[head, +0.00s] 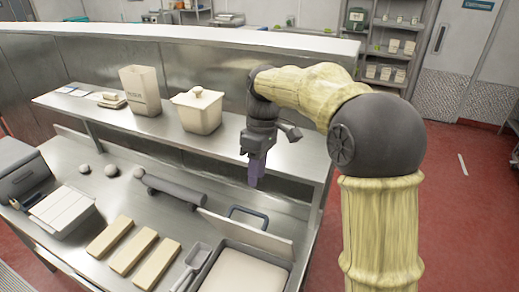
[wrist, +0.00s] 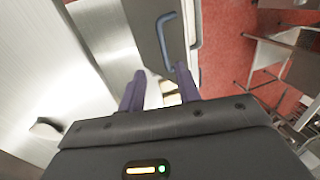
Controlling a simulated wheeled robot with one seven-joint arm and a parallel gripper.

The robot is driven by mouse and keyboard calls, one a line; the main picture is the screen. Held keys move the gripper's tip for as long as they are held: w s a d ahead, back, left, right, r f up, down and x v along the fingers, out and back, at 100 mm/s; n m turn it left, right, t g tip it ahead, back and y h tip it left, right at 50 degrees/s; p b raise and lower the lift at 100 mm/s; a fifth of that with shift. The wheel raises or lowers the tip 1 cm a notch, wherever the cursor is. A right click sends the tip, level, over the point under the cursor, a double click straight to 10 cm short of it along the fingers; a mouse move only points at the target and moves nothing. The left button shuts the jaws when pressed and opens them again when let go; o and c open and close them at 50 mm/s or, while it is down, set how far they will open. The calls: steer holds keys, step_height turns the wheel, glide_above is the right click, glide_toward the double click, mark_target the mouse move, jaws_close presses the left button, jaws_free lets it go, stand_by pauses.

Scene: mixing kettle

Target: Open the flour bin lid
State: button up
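The flour bin (head: 215,253) is at the bottom of the head view, set in the steel counter, with a pale flour-like surface inside its rim. Its lid (head: 268,240) stands raised at the far side of the opening, and a blue handle (head: 248,212) shows behind it. The handle also shows in the wrist view (wrist: 165,40), on the grey lid panel (wrist: 148,22). My gripper (head: 255,183) hangs above and beyond the lid, apart from it in the head view. In the wrist view its two purple fingers (wrist: 160,80) are spread, with no held thing visible between them.
A grey scoop (head: 190,268), several pale blocks (head: 132,250) and a rolling pin (head: 175,190) lie left of the bin. A lidded white tub (head: 198,112) and a tall container (head: 140,92) stand on the raised shelf. Red floor is open at right.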

steer(key=v, duration=0.6)
steer(key=shift+w+r, duration=0.2)
